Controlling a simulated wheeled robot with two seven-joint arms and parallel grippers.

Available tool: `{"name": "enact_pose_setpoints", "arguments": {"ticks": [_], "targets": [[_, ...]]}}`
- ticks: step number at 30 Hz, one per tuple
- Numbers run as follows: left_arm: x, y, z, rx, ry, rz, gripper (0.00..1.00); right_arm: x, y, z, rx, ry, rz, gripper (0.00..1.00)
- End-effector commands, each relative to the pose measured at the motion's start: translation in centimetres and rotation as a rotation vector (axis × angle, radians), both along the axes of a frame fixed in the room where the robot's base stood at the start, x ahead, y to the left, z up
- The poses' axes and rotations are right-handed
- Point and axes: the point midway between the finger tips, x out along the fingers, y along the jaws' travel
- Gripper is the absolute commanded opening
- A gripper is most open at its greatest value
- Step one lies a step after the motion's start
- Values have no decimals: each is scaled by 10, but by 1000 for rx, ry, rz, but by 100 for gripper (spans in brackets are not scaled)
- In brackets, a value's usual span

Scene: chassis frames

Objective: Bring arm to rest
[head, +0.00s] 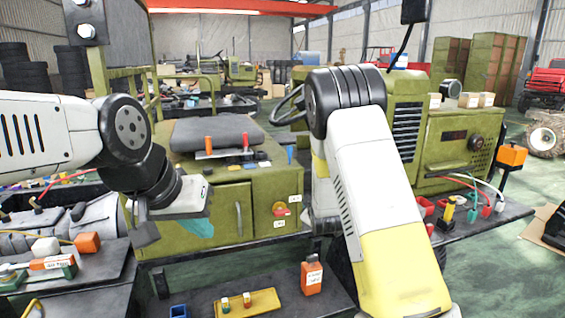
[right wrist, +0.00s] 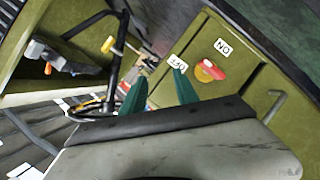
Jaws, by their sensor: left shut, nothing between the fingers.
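My left arm comes in from the left in the head view. Its gripper (head: 198,226), with teal fingers, hangs in front of the green cabinet. It is shut and empty. My right arm (head: 372,180) rises from the bottom right of centre and bends at a black joint; its gripper is hidden in the head view. In the right wrist view the right gripper (right wrist: 160,75) shows two teal fingers set apart, with nothing between them.
The green cabinet (head: 232,212) carries a black seat (head: 215,133) and tools. In front, a low dark table holds a yellow tray (head: 247,303), a blue bin (head: 179,311) and an orange bottle (head: 312,276). A side shelf at right holds red bins. Green floor is open at far right.

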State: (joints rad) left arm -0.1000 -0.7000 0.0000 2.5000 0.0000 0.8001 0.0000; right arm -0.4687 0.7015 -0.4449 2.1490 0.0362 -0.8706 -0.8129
Motion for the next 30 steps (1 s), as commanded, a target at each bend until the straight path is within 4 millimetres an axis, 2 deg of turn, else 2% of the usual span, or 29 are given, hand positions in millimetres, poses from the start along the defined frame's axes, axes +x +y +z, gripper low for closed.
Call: {"name": "enact_pose_setpoints", "arguments": {"ticks": [1, 5, 8, 14, 18, 24, 27, 30], "targets": [[0, 0, 0, 0, 0, 0, 0, -8, -8, 19, 77, 35, -34, 36], [0, 0, 0, 0, 0, 0, 0, -36, -19, 52, 256, 147, -103, 36], [0, 0, 0, 0, 0, 0, 0, -65, -25, 77, 380, 230, -145, 36], [0, 0, 0, 0, 0, 0, 0, -138, -31, 124, 589, 390, -216, 36], [0, 0, 0, 0, 0, 0, 0, -200, -34, 152, 696, 493, -264, 36], [0, 0, 0, 0, 0, 0, 0, -298, -38, 175, 792, 625, -354, 36], [0, 0, 0, 0, 0, 0, 0, -341, -41, 179, 816, 673, -405, 36], [0, 0, 0, 0, 0, 0, 0, -373, -42, 178, 828, 709, -450, 36]]}}
